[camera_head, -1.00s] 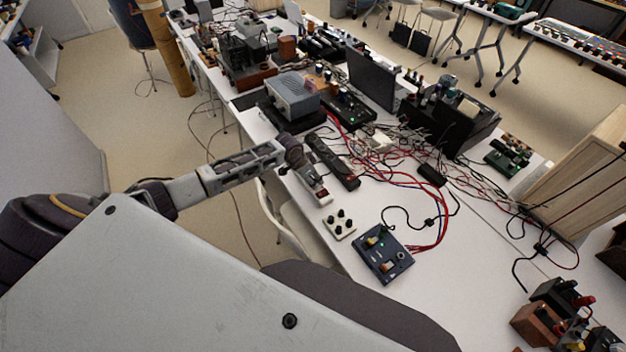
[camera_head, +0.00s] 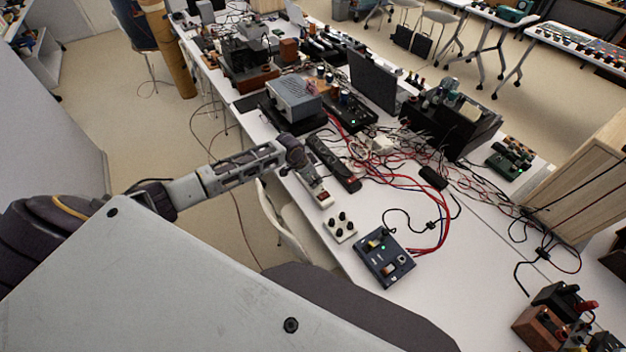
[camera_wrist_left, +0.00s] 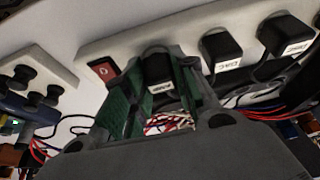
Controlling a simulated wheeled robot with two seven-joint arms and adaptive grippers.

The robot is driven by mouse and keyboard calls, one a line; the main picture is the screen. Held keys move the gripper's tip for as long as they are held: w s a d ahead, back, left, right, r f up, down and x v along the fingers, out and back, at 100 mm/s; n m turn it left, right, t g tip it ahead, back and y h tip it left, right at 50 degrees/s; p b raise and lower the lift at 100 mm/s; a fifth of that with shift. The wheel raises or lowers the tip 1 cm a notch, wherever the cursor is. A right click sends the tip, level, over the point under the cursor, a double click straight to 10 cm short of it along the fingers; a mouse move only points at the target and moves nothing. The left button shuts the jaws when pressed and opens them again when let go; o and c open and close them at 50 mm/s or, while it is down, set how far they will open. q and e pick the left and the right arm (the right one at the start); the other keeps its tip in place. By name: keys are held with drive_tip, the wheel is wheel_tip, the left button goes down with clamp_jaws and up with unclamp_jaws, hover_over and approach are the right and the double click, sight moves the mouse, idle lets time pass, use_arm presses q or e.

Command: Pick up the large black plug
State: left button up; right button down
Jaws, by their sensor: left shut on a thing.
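In the left wrist view a large black plug (camera_wrist_left: 158,72) with a pale label sits between the green-padded fingers of my left gripper (camera_wrist_left: 153,92). The gripper is shut on it. The plug is at the white power strip (camera_wrist_left: 135,38), beside its red switch (camera_wrist_left: 103,68); I cannot tell whether it is still seated. Two more labelled black plugs (camera_wrist_left: 222,50) (camera_wrist_left: 286,36) stand along the strip. In the head view my left gripper (camera_head: 306,172) is over the strip's near end (camera_head: 323,199), and the held plug is hidden. My right gripper is not in view.
A white box with black knobs (camera_head: 340,227) and a blue switch box (camera_head: 384,257) lie close in front. A long black strip (camera_head: 333,163) lies beside my gripper. Tangled cables (camera_head: 385,165) cover the middle. The white table (camera_head: 460,260) is clearer at the front.

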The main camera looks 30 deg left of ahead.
sight(313, 178)
use_arm(q)
wheel_tip(313, 178, up, 9)
drive_tip(key=shift+r+b, duration=0.2)
drive_tip(key=shift+b, duration=0.2)
drive_tip(key=shift+r, duration=0.1)
idle(0.7)
drive_tip(key=shift+r+p, duration=1.7)
drive_tip(key=shift+p, duration=0.65)
drive_tip(key=shift+w, duration=0.2)
